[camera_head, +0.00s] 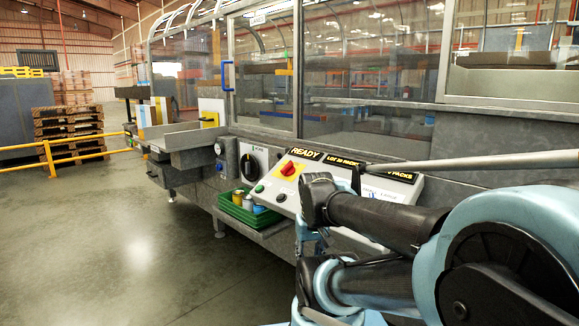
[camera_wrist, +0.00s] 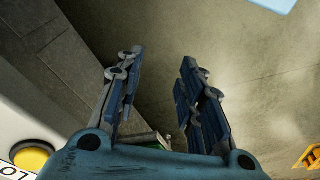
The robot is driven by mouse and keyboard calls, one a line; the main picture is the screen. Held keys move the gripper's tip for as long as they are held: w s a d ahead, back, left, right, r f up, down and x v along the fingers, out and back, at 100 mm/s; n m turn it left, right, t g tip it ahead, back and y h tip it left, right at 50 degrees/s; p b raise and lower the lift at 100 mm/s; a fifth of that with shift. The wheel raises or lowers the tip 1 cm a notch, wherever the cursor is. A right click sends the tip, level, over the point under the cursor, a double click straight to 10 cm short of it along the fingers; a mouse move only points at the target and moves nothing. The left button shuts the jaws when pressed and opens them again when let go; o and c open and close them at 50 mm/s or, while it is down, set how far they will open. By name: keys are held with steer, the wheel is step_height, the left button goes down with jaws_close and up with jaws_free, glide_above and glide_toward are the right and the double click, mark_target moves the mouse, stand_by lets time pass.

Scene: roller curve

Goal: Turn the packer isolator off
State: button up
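A large round black rotary switch (camera_head: 250,164) sits on a white plate at the left end of the packer's front, its label too small to read for sure. To its right, a red knob on a yellow plate (camera_head: 290,169) is on the sloped control panel (camera_head: 272,190). I cannot tell for sure which one is the isolator. In the wrist view, my gripper (camera_wrist: 161,57) has its two fingers apart with nothing between them, above the floor. In the head view, my arm covers the panel's right part, and the fingertips cannot be made out.
A green crate (camera_head: 236,212) with several small cans stands on a low ledge below the panel. A grey rod (camera_head: 470,162) crosses above the panel's right side. A yellow button (camera_wrist: 30,158) shows in the wrist view. The floor (camera_head: 120,240) at left is clear, with yellow rails (camera_head: 75,150) beyond.

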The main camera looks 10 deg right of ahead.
steer(key=shift+r, duration=0.1)
step_height(320, 180, up, 31)
steer(key=m+h, duration=0.4)
steer(key=m, duration=0.7)
glide_above(286, 165)
steer(key=s+a, duration=0.4)
steer(key=a, duration=0.1)
steer(key=shift+t, duration=0.3)
steer(key=x, duration=1.6)
steer(key=shift+a+f, duration=0.25)
jaws_close()
